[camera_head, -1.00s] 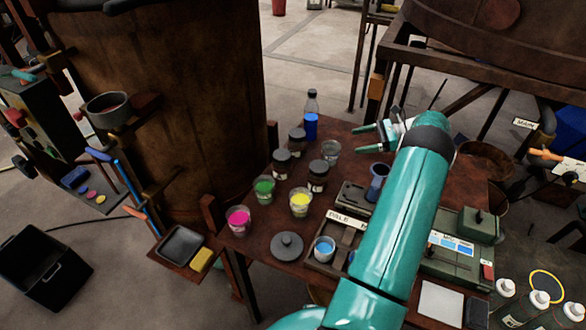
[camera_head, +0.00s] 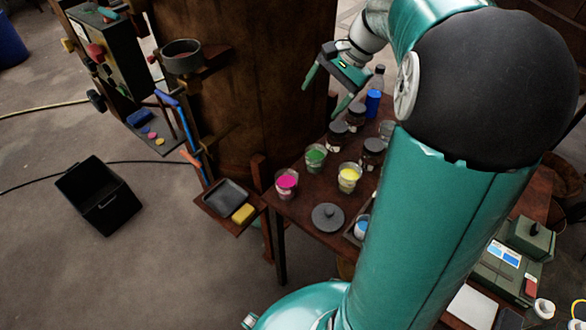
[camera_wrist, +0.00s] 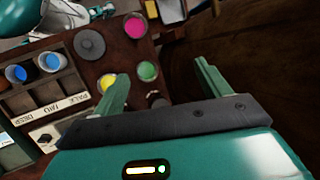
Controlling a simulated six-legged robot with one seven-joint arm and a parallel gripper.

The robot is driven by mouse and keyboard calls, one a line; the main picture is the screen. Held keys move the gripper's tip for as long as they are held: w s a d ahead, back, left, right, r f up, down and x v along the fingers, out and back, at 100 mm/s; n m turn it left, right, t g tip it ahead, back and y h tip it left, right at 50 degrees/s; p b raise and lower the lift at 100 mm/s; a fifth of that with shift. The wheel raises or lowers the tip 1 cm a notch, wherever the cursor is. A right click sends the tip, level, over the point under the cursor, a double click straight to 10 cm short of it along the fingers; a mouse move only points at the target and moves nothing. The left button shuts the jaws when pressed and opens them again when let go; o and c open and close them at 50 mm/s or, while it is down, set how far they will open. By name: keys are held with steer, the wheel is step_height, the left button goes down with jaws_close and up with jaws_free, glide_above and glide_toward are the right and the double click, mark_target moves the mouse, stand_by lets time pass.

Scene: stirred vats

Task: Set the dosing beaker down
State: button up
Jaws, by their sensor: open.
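My gripper (camera_head: 320,101) is open and empty, raised in front of the rusty vat above the back of the table (camera_head: 300,212). In the wrist view its two green fingers (camera_wrist: 160,72) stand apart with nothing between them. Beakers of pink (camera_head: 286,184), green (camera_head: 316,157) and yellow (camera_head: 348,177) liquid stand upright on the table, below the gripper. A blue one (camera_head: 361,228) is partly hidden by my arm. A clear beaker (camera_head: 386,130) stands farther back. I cannot tell which of these is the dosing beaker.
Dark-lidded jars (camera_head: 372,152) and a blue bottle (camera_head: 374,100) crowd the table's back. A round grey lid (camera_head: 328,217) lies near the front. A side shelf holds a dark tray (camera_head: 226,196) and yellow sponge (camera_head: 243,214). The vat (camera_head: 230,90) rises behind; a black bin (camera_head: 98,196) is on the floor.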

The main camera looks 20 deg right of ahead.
steer(key=s+a+n+t+h, duration=0.3)
steer(key=s+a+n+h, duration=0.2)
steer(key=s+a+n, duration=0.7)
steer(key=shift+s+a+r+n, duration=0.35)
steer(key=shift+s+a, duration=1.6)
steer(key=shift+s, duration=0.95)
